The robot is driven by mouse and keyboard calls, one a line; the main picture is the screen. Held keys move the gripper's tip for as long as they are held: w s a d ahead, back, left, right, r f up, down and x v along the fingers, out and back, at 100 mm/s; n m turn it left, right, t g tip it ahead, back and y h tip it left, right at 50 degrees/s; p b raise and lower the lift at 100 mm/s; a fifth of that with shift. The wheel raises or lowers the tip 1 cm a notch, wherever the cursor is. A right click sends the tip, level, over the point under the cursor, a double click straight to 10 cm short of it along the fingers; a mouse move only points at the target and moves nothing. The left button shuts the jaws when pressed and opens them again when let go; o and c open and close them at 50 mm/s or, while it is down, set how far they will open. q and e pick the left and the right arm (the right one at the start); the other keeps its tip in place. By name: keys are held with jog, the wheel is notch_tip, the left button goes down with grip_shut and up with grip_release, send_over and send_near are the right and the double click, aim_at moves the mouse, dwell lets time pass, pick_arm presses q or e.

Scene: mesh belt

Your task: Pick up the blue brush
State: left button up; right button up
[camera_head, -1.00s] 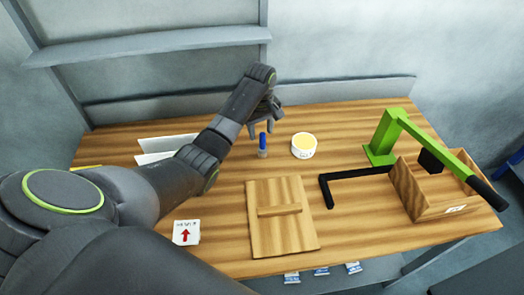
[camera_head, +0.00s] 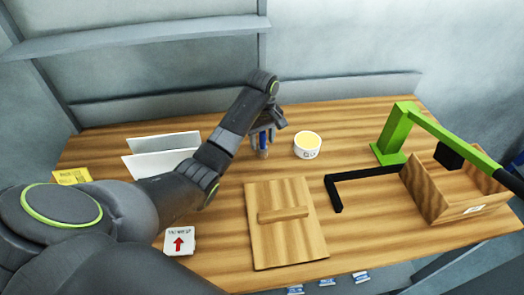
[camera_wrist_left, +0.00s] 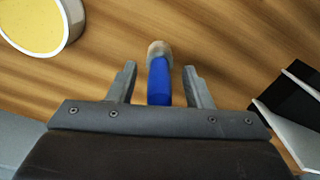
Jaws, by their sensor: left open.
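The blue brush (camera_wrist_left: 159,78) stands on the wooden table, with a blue upper part and a pale lower end. In the head view the blue brush (camera_head: 263,142) shows between the fingers of my left gripper (camera_head: 263,139). In the left wrist view my left gripper (camera_wrist_left: 160,83) is open, with one finger on each side of the blue part and a gap visible on both sides. The rear end of the brush is hidden behind the gripper body. My right gripper does not show.
A white tub with yellow content (camera_head: 307,144) stands just right of the brush. White panels (camera_head: 160,153) stand to the left. A wooden board with a handle (camera_head: 285,235), a black L-shaped bar (camera_head: 334,192), a green lever press (camera_head: 391,147) and a wooden box (camera_head: 440,203) occupy the front and right.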

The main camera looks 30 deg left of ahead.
pick_arm(q)
jog(key=shift+c, duration=0.3)
grip_shut()
jog(key=shift+r, duration=0.1)
jog(key=shift+r, duration=0.1)
